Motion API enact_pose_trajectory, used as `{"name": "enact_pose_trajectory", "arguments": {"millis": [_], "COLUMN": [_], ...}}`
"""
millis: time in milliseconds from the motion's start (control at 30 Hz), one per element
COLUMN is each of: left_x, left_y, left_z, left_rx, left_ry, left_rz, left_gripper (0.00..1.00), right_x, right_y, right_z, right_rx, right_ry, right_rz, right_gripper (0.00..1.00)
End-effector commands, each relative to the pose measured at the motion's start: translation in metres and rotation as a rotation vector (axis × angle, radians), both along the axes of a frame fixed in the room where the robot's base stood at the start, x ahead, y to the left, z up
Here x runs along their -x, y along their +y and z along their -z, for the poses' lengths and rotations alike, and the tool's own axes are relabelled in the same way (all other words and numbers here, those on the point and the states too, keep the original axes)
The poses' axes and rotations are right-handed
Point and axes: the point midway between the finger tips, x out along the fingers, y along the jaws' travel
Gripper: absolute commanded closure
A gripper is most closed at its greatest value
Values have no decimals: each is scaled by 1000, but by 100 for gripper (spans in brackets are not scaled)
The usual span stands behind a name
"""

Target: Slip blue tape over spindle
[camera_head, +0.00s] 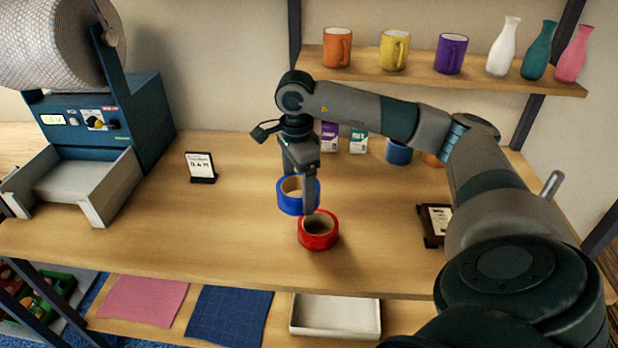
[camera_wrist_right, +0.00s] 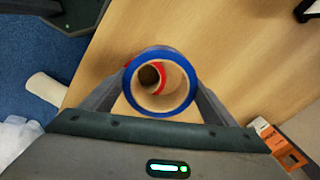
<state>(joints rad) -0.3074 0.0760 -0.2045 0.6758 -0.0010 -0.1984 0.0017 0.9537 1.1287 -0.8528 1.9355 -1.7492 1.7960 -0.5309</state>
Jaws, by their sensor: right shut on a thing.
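The blue tape (camera_head: 288,204) is a ring with a tan core. My right gripper (camera_head: 303,188) is shut on it, one finger on each side, above the table near a red tape roll (camera_head: 318,242). The blue tape (camera_wrist_right: 133,76) is also between the fingers in the right wrist view, where part of the red roll (camera_wrist_right: 162,74) shows through its hole. A grey upright peg (camera_head: 552,184) shows at the right, partly behind my arm; it may be the spindle, but its base is hidden. My left gripper is not in view.
The red roll lies on the table (camera_head: 230,232) just in front of the held tape. A small card stand (camera_head: 201,167) stands to the left, and a dark framed card (camera_head: 436,226) to the right. A blue item (camera_head: 398,152) and small boxes (camera_head: 358,141) stand behind my arm.

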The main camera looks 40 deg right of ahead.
Motion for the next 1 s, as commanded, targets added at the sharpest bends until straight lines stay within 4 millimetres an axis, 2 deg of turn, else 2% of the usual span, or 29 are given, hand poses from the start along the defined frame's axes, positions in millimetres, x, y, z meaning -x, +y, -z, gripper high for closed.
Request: {"name": "enact_pose_trajectory", "arguments": {"millis": [267,400,600,800,1000], "left_x": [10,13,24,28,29], "left_y": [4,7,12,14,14], "left_z": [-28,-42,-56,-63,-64], "left_rx": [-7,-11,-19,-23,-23], "left_ry": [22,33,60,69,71], "left_rz": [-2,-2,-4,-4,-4], "left_gripper": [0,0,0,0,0], "right_x": [10,24,46,62,66], "right_y": [90,139,194,220,226], "right_z": [-21,-33,-50,-58,-58], "right_rx": [-16,-18,-13,-4,-3], "right_ry": [1,-1,-9,-11,-10], "right_rz": [-640,-1045,-1555,-1847,-1921], "right_gripper": [46,46,46,46,46]}}
